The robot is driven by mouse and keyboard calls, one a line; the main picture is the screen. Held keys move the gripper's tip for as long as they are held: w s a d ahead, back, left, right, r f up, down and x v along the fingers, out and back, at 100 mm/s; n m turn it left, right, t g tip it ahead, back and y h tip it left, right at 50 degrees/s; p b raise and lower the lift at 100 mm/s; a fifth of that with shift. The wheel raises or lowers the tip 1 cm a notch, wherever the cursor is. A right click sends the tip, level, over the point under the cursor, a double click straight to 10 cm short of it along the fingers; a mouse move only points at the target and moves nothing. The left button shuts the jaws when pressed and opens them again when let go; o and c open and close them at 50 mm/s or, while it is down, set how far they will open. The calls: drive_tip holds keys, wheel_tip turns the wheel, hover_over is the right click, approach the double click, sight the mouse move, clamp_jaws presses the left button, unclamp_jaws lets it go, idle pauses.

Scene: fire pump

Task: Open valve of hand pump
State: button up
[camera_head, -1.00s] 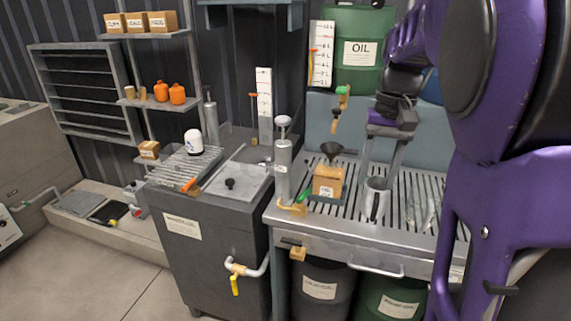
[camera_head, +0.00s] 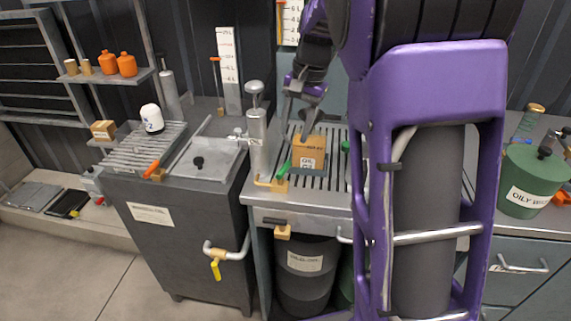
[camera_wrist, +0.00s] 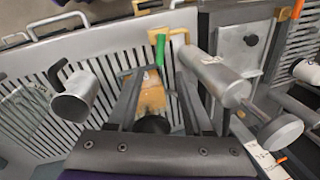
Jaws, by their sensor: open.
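The hand pump (camera_head: 257,135) is an upright silver cylinder with a round knob on top, at the left end of the slatted metal bench. At its base are a brass-coloured spout (camera_head: 270,185) and a green valve lever (camera_head: 283,169). In the wrist view, the pump (camera_wrist: 215,78) lies right of my fingers and the green lever (camera_wrist: 161,48) shows just beyond the fingertips. My gripper (camera_head: 299,121) is open and empty, above a labelled oil box (camera_head: 309,158). The box also shows between my fingers (camera_wrist: 152,96). I cannot tell whether the fingers touch it.
A metal jug (camera_wrist: 76,98) stands on the slatted bench (camera_wrist: 100,50), left of the box in the wrist view. A dark grey cabinet (camera_head: 180,235) with a yellow-handled pipe stands left. A green oily-waste can (camera_head: 530,182) is at right. Floor at left is clear.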

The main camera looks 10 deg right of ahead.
sight(285, 167)
drive_tip(key=f, duration=0.3)
drive_tip(key=w+a+f+b, duration=0.1)
drive_tip(key=f, duration=0.6)
drive_tip(key=shift+w+a+f+b, duration=0.15)
drive_tip(key=shift+a+f+b, duration=0.15)
drive_tip(key=shift+a+b, duration=0.1)
clamp_jaws()
